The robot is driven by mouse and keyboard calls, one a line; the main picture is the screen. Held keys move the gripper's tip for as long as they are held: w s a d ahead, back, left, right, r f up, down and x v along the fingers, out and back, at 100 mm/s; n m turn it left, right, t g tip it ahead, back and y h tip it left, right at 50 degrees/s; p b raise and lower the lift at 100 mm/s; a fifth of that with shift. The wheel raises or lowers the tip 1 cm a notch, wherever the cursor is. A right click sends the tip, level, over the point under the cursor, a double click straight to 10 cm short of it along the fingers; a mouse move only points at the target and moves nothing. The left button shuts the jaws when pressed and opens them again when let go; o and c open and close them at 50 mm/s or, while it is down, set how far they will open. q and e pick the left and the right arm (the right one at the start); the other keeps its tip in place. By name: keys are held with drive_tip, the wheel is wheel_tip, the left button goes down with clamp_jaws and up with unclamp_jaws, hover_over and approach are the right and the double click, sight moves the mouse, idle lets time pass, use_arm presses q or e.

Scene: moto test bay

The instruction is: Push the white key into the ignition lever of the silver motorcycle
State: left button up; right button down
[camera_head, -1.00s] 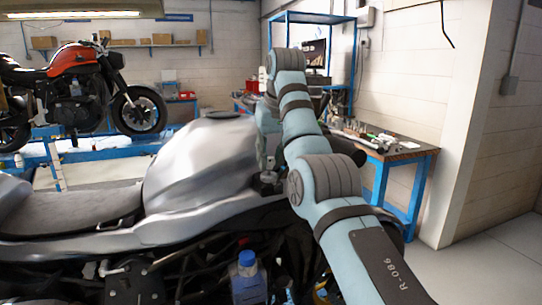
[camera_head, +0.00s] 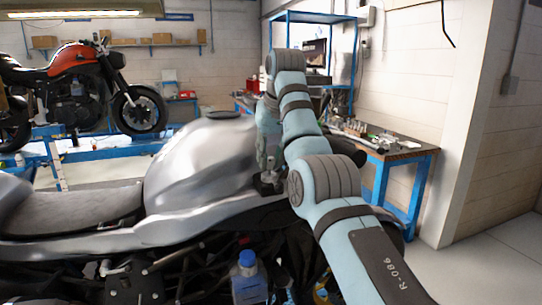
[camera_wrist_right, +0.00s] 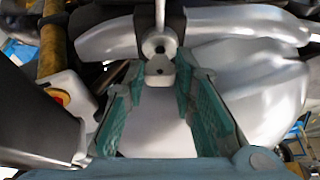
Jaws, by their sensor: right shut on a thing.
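The silver motorcycle (camera_head: 205,165) fills the left and middle of the head view. My right gripper (camera_head: 268,168) is beside the front of its tank, partly hidden by my arm. In the right wrist view my right gripper (camera_wrist_right: 160,92) has its teal fingers on either side of the pale key (camera_wrist_right: 160,72) and is shut on it. The ignition lever (camera_wrist_right: 159,46), a round metal end with a dark hole and a rod, lies just beyond the key's far end. I cannot tell whether they touch or the key is inside. My left gripper is not in view.
A blue-capped bottle (camera_head: 248,278) is below the tank, near my right arm. A workbench (camera_head: 405,152) with tools stands behind at the right. An orange motorcycle (camera_head: 80,60) stands on a blue lift at the back left. Open floor shows at the lower right.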

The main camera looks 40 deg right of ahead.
drive_tip(key=shift+f+b, duration=0.7)
idle(0.5)
drive_tip(key=c, duration=1.2)
unclamp_jaws()
drive_tip(key=shift+c, duration=0.2)
drive_tip(key=shift+r, duration=0.1)
